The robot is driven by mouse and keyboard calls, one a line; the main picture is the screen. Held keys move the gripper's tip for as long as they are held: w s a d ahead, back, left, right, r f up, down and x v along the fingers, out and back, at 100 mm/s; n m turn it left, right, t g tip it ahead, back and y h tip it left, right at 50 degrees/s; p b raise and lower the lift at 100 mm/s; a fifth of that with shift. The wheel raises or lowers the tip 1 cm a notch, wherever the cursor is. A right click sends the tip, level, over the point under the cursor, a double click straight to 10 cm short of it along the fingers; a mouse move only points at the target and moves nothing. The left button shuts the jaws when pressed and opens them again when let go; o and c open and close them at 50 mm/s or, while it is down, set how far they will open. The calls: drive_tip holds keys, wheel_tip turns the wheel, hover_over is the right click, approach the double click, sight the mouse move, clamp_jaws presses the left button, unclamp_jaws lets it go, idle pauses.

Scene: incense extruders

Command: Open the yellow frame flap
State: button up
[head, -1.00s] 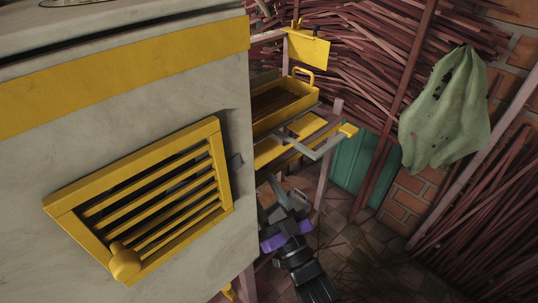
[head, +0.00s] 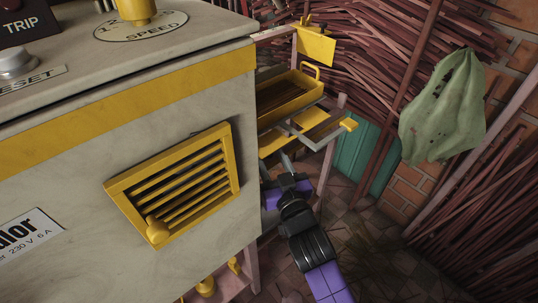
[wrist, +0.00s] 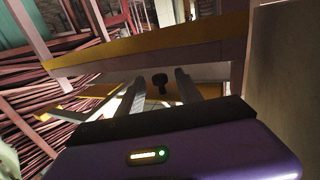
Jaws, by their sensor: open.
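A yellow louvred frame (head: 122,196) with a round yellow knob (head: 158,231) sits shut on the side of the grey machine. Past the machine's corner, a grey-and-yellow open frame (head: 318,124) with a yellow end block (head: 349,124) sticks out below a yellow tray (head: 290,101). I cannot tell for sure which is the flap. My gripper (head: 285,163) is beside the machine's far edge, just under the open frame. In the wrist view its two grey fingers (wrist: 159,92) are apart, with a dark knob (wrist: 160,80) seen between them and a yellow-edged bar (wrist: 150,46) above. Contact cannot be told.
The grey machine (head: 60,165) fills the left and stands close to my gripper. Stacked reddish sticks (head: 375,55), a green cloth (head: 445,110) and a teal panel (head: 352,155) are behind. Tiled floor is clear at lower right.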

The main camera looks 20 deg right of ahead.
drive_tip(key=shift+w, duration=1.1)
drive_tip(key=shift+d, duration=0.1)
clamp_jaws()
drive_tip(key=r+p, duration=0.1)
drive_tip(key=p, duration=0.3)
drive_tip(key=shift+g, duration=0.4)
drive_tip(key=g+p, duration=0.1)
drive_tip(key=p, duration=0.3)
drive_tip(key=r+n+g+p, duration=0.1)
drive_tip(key=p, duration=0.2)
drive_tip(key=shift+s+p, duration=0.2)
drive_tip(key=shift+p, duration=0.55)
drive_tip(key=shift+f+g+p, duration=0.1)
drive_tip(key=shift+g+p, duration=0.2)
drive_tip(key=shift+p, duration=0.05)
drive_tip(key=shift+d+f, duration=0.1)
drive_tip(key=shift+s, duration=0.1)
